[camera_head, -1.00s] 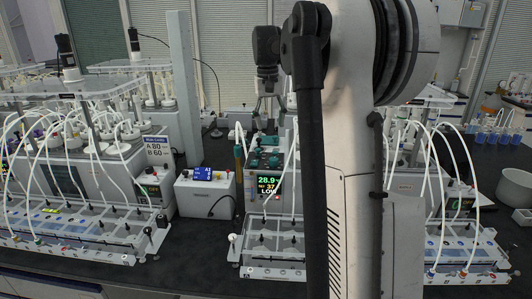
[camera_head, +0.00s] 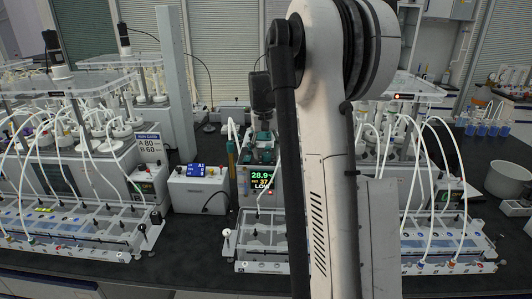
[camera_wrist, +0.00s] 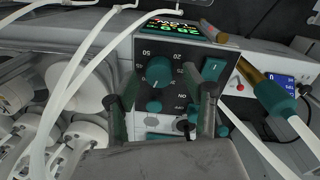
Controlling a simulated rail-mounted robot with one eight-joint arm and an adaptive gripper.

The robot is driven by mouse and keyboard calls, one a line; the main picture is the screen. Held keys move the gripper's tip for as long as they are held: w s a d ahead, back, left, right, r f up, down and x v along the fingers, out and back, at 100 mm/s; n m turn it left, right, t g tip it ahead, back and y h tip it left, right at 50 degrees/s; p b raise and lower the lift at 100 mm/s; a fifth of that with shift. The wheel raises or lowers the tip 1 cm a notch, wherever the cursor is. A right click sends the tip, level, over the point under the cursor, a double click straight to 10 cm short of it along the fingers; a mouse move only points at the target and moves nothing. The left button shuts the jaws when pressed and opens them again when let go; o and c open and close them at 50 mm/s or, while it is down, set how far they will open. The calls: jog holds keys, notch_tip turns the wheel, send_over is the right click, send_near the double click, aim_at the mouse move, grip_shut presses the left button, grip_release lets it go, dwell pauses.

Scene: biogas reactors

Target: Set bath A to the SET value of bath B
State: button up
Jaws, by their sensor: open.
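A bath controller (camera_head: 262,180) stands at centre in the head view. Its display (camera_head: 262,181) shows 28.9 in green, a smaller set line that seems to read 37, and LOW. The wrist view shows a controller panel upside down, with a teal dial knob (camera_wrist: 158,74) inside a number scale, a teal rocker switch (camera_wrist: 213,68) and a display (camera_wrist: 174,27). My gripper (camera_wrist: 159,98) is open and empty, its two fingers apart in front of the panel, below the knob in the picture. I cannot tell which bath is A or B.
A run card (camera_head: 149,146) at left reads A 80, B 60. In the wrist view a teal-and-brass probe (camera_wrist: 266,90) is close on the right, and white tubes (camera_wrist: 78,62) cross the left.

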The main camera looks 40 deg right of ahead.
aim_at(264, 155)
jog(key=shift+f, duration=0.45)
jog(key=c, duration=1.2)
jog(key=shift+o, duration=0.2)
jog(key=n+b, duration=0.2)
jog(key=shift+f+n, duration=0.1)
jog(key=shift+n, duration=0.3)
jog(key=shift+n+b, duration=0.3)
jog(key=shift+n, duration=1)
jog(key=o, duration=1.2)
jog(key=shift+c, duration=0.2)
jog(key=shift+r, duration=0.25)
notch_tip(264, 155, up, 12)
jog(key=shift+a, duration=0.35)
